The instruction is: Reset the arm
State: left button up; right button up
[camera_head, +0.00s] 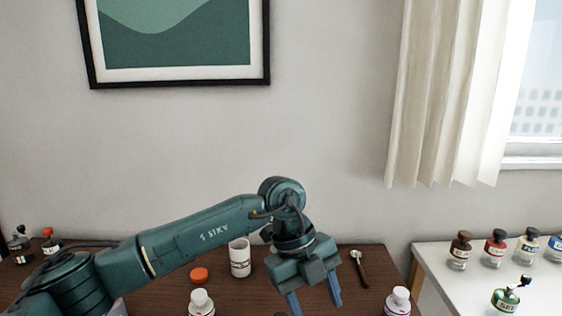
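My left arm comes in from the left and reaches across above a dark brown wooden table. My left gripper (315,302) points down over the table near its front middle. Its two blue fingers are spread apart with nothing seen between them; the tip of the left finger reaches the bottom edge of the picture. My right gripper is not in the picture.
On the brown table (350,300) are a white jar (240,258), an orange lid (200,274), a spoon-like tool (359,267) and white-capped bottles (201,302), (398,302). Grinders (50,241) stand far left. A white counter (463,291) at right holds several jars (495,248).

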pick_arm(q)
jog(key=s+d+r+n+g+h+p, duration=0.1)
jog(key=s+d+r+h, duration=0.25)
jog(key=h, duration=0.45)
jog(key=s+d+r+g+h, duration=0.2)
jog(key=s+d+h, duration=0.3)
jog(key=h, duration=0.3)
jog(key=w+a+f+n+t+y, duration=0.3)
jog(key=a+f+n+t+y, duration=0.15)
jog(key=a+n+t, duration=0.5)
jog(key=w+a+f+n+t+y, duration=0.35)
jog(key=a+f+n+t, duration=0.25)
jog(key=n+t, duration=0.7)
jog(key=s+a+f+n+g+y, duration=0.2)
jog(key=s+a+f, duration=0.4)
jog(key=f, duration=0.3)
jog(key=s+a+f+n+g+y+p, duration=0.1)
jog(key=s+a+f+g+y, duration=0.3)
jog(key=f, duration=0.5)
jog(key=s+a+n+y, duration=0.1)
jog(key=s+a+y, duration=0.1)
jog(key=s+a, duration=0.1)
jog(key=shift+s+n, duration=0.25)
jog(key=shift+n, duration=0.1)
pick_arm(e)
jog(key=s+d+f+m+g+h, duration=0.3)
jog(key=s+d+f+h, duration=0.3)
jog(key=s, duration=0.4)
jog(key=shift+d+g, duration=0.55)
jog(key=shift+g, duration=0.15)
